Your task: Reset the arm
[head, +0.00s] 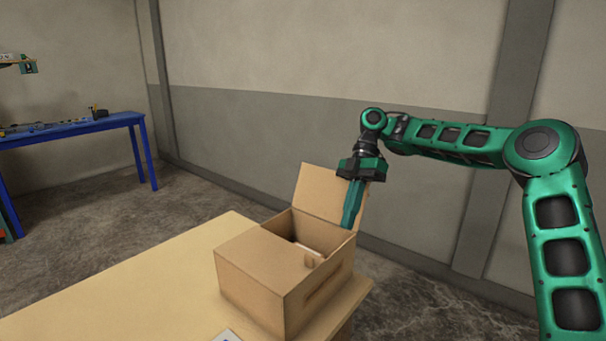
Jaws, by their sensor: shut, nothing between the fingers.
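My gripper (351,215) is shut and empty. It points down at the back right of a cardboard-brown box (262,272) and in front of the box's raised lid (323,192). I cannot tell whether the fingertips touch the box. My green arm reaches in from the right, bent at the elbow. The box stands on a light wooden table (150,285). Its back part is open, with something pale (307,250) partly showing inside. The rest of the inside is hidden.
A small white and blue item (227,336) lies at the table's near edge, cut off by the frame. The table is clear left of the box. A blue workbench (75,129) with tools stands at the far left. Grey walls stand behind.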

